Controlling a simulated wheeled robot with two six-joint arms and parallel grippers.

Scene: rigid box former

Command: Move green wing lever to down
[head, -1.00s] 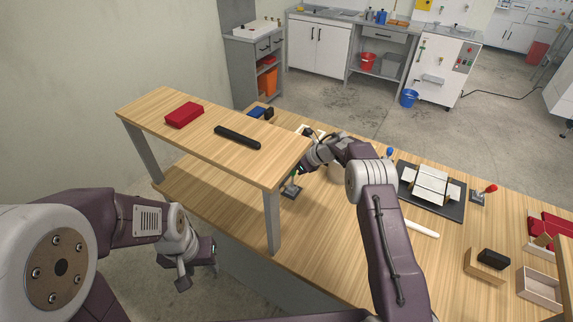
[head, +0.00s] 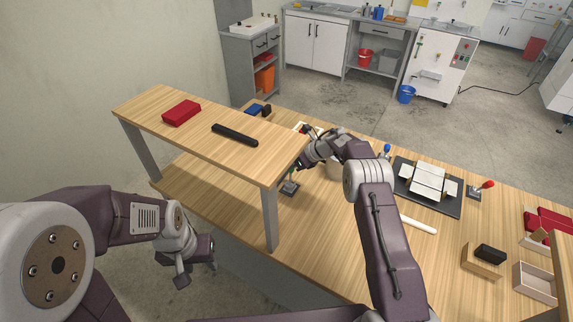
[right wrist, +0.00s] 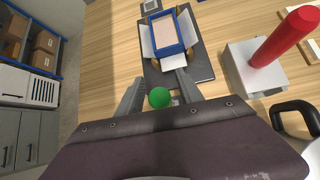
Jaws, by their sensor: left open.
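The green wing lever shows in the right wrist view as a round green knob (right wrist: 159,98). It lies between the two grey fingers of my right gripper (right wrist: 160,77), which stand apart with a gap on each side of the knob. In the head view a small grey lever base (head: 289,188) stands on the bench beside the raised shelf, below my right gripper, whose fingers are mostly hidden by its wrist there. The lever's stem is hidden, so I cannot tell its tilt. My left gripper (head: 196,268) is open and empty, low in front of the bench.
A raised wooden shelf (head: 210,130) holds a red box (head: 181,112) and a black bar (head: 235,134). A dark plate (head: 451,207) with white panels and a red-knobbed lever (head: 488,184) stand to the right. A red handle (right wrist: 285,38) rises close to my right gripper.

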